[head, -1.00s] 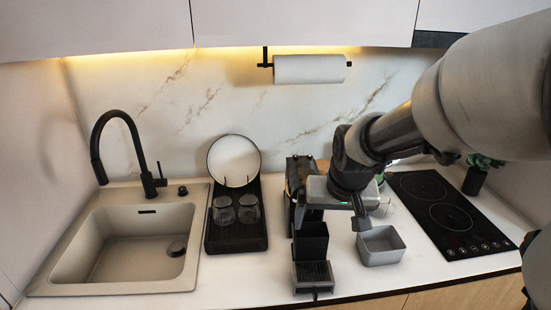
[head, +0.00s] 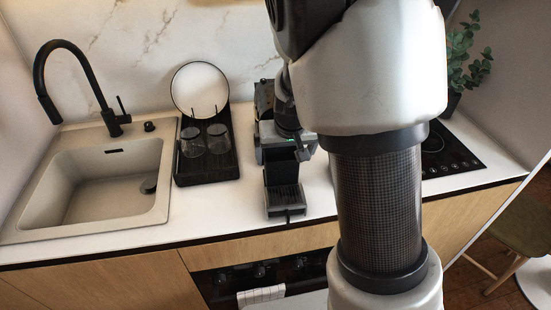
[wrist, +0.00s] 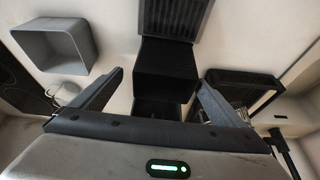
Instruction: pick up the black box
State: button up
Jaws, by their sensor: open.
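The black box (wrist: 166,70) shows in the wrist view between the two fingers of my gripper (wrist: 160,78), at the level of their tips. The fingers are open, with a gap on each side of the box. In the head view the black box (head: 280,173) is a small dark shape just below my gripper (head: 287,146), behind a slatted black tray (head: 285,200). The tray also shows beyond the box in the wrist view (wrist: 176,18). My arm hides part of this area in the head view, so I cannot tell whether the box touches the tray.
A grey open bin (wrist: 52,47) stands left of the box in the wrist view. In the head view a black dish rack (head: 207,165) with two glasses and a plate (head: 200,88) stands left, beside the sink (head: 110,185). A dark cooktop (head: 450,150) is right.

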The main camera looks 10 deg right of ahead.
jog(key=x, duration=0.3)
jog(key=b+x, duration=0.1)
jog(key=x, duration=0.1)
jog(key=shift+w+a+f, duration=0.25)
jog(key=shift+a, duration=0.05)
jog(key=c, duration=1.1)
jog(key=shift+r, duration=0.15)
jog(key=shift+c, duration=0.2)
